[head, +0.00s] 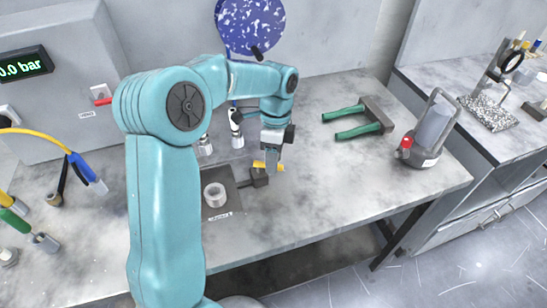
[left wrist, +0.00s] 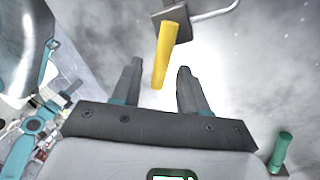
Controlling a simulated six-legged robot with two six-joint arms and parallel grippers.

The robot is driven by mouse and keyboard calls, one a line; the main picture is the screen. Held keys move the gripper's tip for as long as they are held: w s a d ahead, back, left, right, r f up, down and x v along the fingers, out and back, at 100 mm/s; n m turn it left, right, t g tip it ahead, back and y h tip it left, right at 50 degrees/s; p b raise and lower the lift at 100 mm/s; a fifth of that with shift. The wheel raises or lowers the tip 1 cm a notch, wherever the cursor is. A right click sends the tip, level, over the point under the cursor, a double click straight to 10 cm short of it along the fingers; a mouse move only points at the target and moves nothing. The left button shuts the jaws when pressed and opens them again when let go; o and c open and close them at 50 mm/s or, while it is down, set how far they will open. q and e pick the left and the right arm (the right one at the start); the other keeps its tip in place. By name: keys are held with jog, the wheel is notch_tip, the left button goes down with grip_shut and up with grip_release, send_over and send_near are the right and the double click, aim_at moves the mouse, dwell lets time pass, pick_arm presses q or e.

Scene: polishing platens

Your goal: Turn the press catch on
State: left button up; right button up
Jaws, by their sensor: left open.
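What looks like the press catch is a yellow lever (head: 260,165) on a dark block (head: 259,179), at the right edge of a dark plate on the bench. In the left wrist view the yellow lever (left wrist: 166,50) points down from the dark block (left wrist: 180,20), its free end between the two fingers. My left gripper (head: 272,168) is over the lever in the head view. In the left wrist view the left gripper (left wrist: 159,68) is open, with gaps on both sides of the lever. Contact is not evident. My right gripper is not in view.
A white ring (head: 215,194) lies on the dark plate (head: 222,213). A grey box with a red lever (head: 103,101) and pressure display (head: 24,65) stands left. Bare bench lies front right.

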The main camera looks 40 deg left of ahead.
pick_arm(q)
jog(key=shift+w+f, duration=0.1)
jog(key=shift+f, duration=0.05)
jog(key=shift+d, duration=0.15)
grip_shut()
